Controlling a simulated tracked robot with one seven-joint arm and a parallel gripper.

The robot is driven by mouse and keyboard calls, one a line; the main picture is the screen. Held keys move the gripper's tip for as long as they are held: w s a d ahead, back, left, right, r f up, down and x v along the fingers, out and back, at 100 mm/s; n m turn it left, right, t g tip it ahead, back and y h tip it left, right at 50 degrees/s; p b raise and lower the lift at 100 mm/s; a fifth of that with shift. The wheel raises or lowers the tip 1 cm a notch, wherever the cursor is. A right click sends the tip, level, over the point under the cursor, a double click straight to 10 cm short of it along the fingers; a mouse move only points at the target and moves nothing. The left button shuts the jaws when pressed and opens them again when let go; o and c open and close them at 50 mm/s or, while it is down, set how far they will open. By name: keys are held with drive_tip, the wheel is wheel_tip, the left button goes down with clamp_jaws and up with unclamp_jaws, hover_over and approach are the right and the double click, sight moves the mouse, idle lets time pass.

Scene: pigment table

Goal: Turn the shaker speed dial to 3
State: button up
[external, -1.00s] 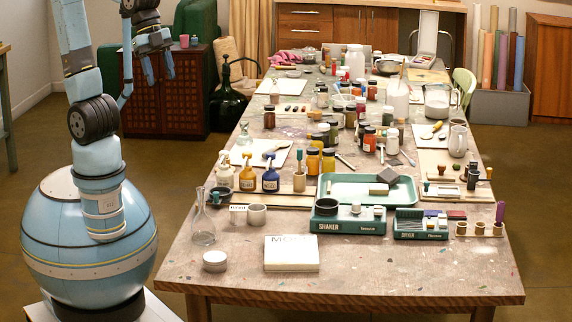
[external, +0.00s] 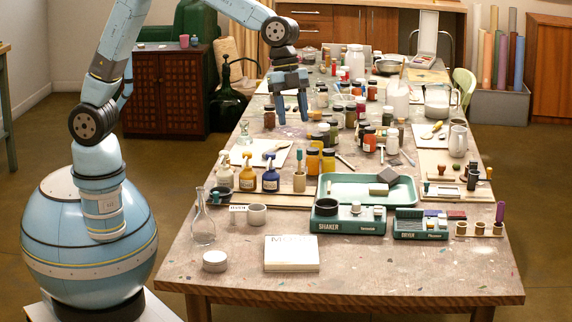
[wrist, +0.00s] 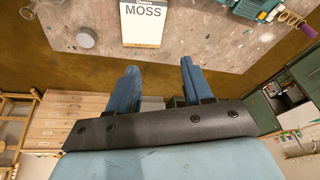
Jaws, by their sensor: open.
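The green shaker (external: 345,226) stands near the front of the table in the external view, with a dark round cup at its left end. Two small pale knobs sit on its top; the left one (external: 356,207) looks round. I cannot read any dial number or tell the dial's setting. My gripper (external: 292,116) is open and empty, fingers pointing down, above the table's middle-left part, behind and above the shaker. In the wrist view my gripper (wrist: 158,84) shows two blue fingers spread apart with nothing between them.
A green dryer (external: 420,228) stands right of the shaker, and a green tray (external: 398,190) behind it. A MOSS book (external: 291,254) lies in front, with a glass flask (external: 202,222) to the left. Bottles and jars crowd the table below my gripper. The front edge is mostly clear.

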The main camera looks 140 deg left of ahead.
drive_tip(key=w+a+f+h, duration=0.1)
drive_tip(key=a+f, duration=0.5)
drive_tip(key=a, duration=0.3)
drive_tip(key=w+a+f, duration=0.1)
drive_tip(key=a+f, duration=0.6)
drive_tip(key=a, duration=0.3)
approach(356, 207)
drive_tip(key=x, duration=0.7)
drive_tip(key=shift+s+a+f, duration=0.2)
drive_tip(key=shift+a+f, duration=0.15)
drive_tip(key=shift+f, duration=0.05)
drive_tip(key=shift+t, duration=0.3)
clamp_jaws()
